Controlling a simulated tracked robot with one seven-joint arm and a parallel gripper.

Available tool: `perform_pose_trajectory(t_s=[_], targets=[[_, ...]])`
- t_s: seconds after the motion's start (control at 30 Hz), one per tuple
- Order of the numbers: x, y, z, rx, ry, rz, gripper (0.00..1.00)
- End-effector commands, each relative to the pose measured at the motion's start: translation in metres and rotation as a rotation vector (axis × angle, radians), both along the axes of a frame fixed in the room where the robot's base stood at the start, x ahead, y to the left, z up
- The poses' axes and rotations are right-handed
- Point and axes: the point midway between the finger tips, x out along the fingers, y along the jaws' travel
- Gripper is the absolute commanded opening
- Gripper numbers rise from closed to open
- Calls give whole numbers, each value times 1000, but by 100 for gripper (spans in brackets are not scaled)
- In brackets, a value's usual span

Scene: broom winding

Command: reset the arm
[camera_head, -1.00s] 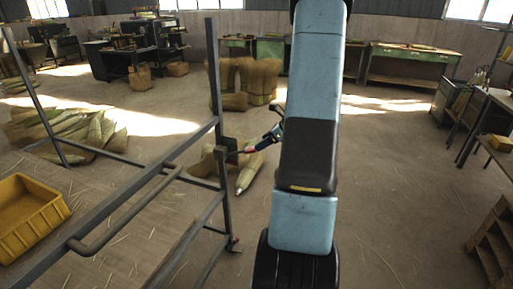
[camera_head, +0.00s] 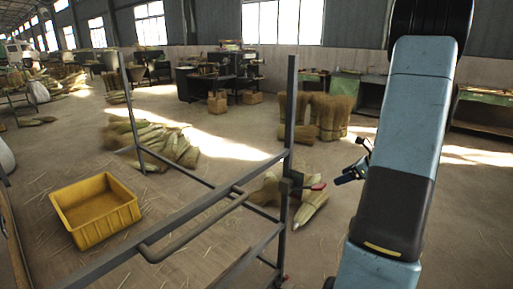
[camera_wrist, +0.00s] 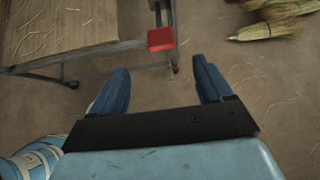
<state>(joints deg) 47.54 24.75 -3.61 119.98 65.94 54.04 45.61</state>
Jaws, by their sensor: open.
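My blue arm runs down the right side of the head view. My gripper (camera_head: 350,175) shows small beside it, partly hidden by the arm, just right of the metal frame. In the wrist view my gripper (camera_wrist: 163,84) has its two blue fingers wide apart, with only floor between them. A small red part (camera_wrist: 161,39) on the metal frame lies beyond the fingertips. It also shows in the head view (camera_head: 318,186), left of the gripper and apart from it.
The grey metal frame (camera_head: 289,120) stands close on the left. A yellow crate (camera_head: 126,216) is beyond it. Broom heads (camera_head: 312,208) lie on the floor by the frame, with a larger pile (camera_head: 160,140) behind. Upright bundles (camera_head: 330,115) and green benches (camera_head: 485,112) stand farther back.

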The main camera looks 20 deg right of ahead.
Motion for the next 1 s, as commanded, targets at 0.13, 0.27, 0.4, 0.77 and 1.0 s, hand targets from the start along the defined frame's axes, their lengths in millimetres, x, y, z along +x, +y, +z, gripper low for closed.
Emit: perform_pose_trajectory(t_s=[0.13, 0.27, 0.4, 0.77, 1.0], targets=[[1, 7, 6, -17, -6, 26, 79], [3, 35, 27, -85, -23, 135, 79], [-1, 81, 60, -206, -57, 326, 79], [-38, 192, 129, -534, -161, 830, 79], [-78, 249, 162, -758, -240, 1151, 79]])
